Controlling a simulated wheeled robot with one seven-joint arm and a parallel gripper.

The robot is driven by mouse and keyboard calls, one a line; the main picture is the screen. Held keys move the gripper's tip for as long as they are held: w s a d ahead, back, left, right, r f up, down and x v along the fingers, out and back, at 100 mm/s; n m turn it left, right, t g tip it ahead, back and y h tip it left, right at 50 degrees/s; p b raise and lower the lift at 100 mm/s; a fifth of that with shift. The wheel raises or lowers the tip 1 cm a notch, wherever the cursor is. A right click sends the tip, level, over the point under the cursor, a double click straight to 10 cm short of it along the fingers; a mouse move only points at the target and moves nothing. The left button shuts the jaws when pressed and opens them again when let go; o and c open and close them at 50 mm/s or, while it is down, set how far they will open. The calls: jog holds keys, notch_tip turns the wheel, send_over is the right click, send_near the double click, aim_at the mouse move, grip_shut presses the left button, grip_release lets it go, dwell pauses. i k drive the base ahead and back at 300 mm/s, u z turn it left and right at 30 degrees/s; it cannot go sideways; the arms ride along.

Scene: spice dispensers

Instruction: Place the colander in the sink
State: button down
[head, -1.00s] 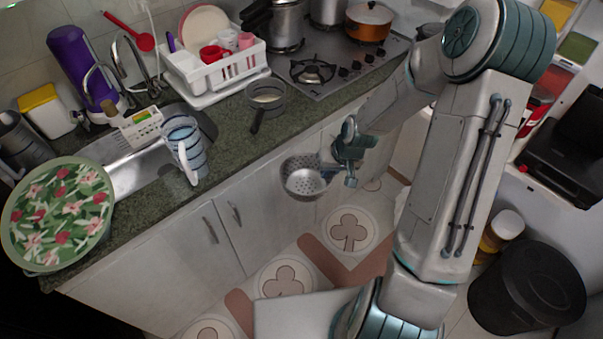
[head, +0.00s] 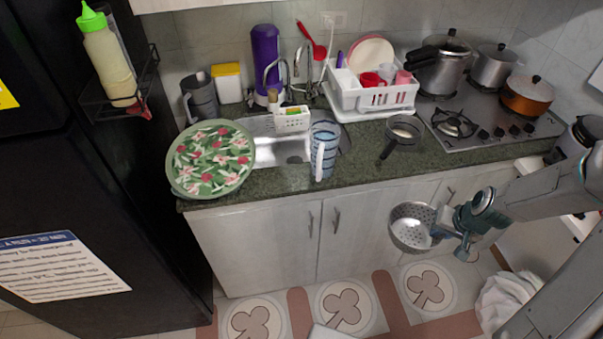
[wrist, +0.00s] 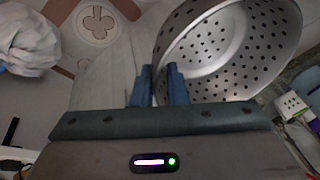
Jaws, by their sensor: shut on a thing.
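The colander (head: 411,227), a grey metal bowl full of small holes, is held in the air in front of the lower cabinets, below the counter's height. My gripper (head: 440,233) is shut on its rim at the right side. In the wrist view the two blue fingers of my gripper (wrist: 159,85) meet the near left rim of the colander (wrist: 238,60), which is tilted. The sink (head: 290,150) is a steel basin in the counter at the left, partly hidden by a striped pitcher and a small white caddy.
The striped pitcher (head: 323,150) stands at the sink's front edge. A floral round tray (head: 210,158) lies left of the sink. A white dish rack (head: 372,98) and a small pan (head: 403,135) stand to its right. A dark fridge (head: 90,200) is at far left.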

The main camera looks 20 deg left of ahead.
aim_at(278, 163)
jog(key=z, duration=0.2)
jog(key=k, duration=0.15)
jog(key=u, duration=0.6)
jog(key=i, duration=0.35)
jog(key=u, duration=0.4)
